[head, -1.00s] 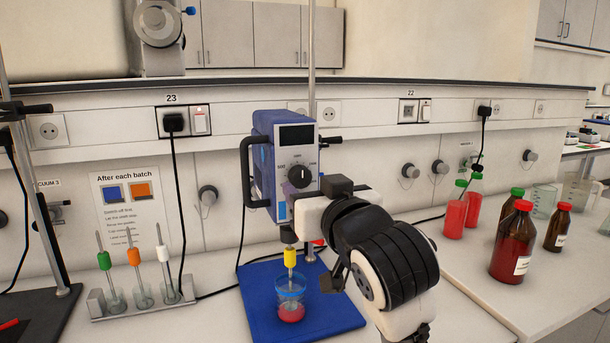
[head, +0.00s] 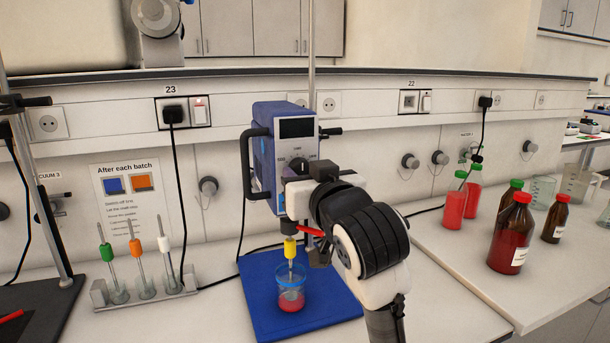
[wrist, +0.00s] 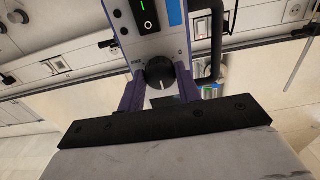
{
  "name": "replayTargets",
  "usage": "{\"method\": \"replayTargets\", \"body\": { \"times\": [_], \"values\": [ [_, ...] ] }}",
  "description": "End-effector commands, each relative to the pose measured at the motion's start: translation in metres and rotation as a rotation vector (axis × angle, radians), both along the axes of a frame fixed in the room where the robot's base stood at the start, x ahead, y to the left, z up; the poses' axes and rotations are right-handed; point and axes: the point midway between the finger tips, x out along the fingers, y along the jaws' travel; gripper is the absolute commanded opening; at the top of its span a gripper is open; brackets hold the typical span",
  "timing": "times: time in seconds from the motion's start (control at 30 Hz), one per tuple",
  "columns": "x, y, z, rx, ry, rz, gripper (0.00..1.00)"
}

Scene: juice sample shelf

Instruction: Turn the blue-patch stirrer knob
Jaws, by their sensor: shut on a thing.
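The stirrer (head: 284,130) is a blue unit with a grey front and a dark display, above a blue base plate (head: 262,325). Its black round knob (head: 298,163) is partly hidden behind my gripper (head: 296,178) in the head view. In the wrist view the knob (wrist: 160,73) shows a white pointer line and sits between the two fingers of my gripper (wrist: 161,86), which are shut on it. A blue patch (wrist: 175,12) is on the panel next to a rocker switch (wrist: 148,14) with a green mark.
A beaker (head: 290,290) with red liquid stands on the base plate below a yellow-collared shaft (head: 290,250). A rack (head: 140,292) with green, orange and white stirring rods is at left. Several red juice bottles (head: 511,235) stand at right. A power cord hangs from socket 23.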

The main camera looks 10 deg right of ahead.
Motion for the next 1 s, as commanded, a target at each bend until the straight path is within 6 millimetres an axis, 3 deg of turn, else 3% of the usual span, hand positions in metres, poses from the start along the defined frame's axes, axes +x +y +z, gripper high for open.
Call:
{"method": "replayTargets", "body": {
  "times": [0.47,1.0],
  "values": [
    [0.0001,-0.0004,-0.0014,-0.137,-0.028,-0.001,0.11],
    [-0.0001,-0.0012,-0.0015,-0.621,-0.129,-0.001,0.11]
  ]
}}
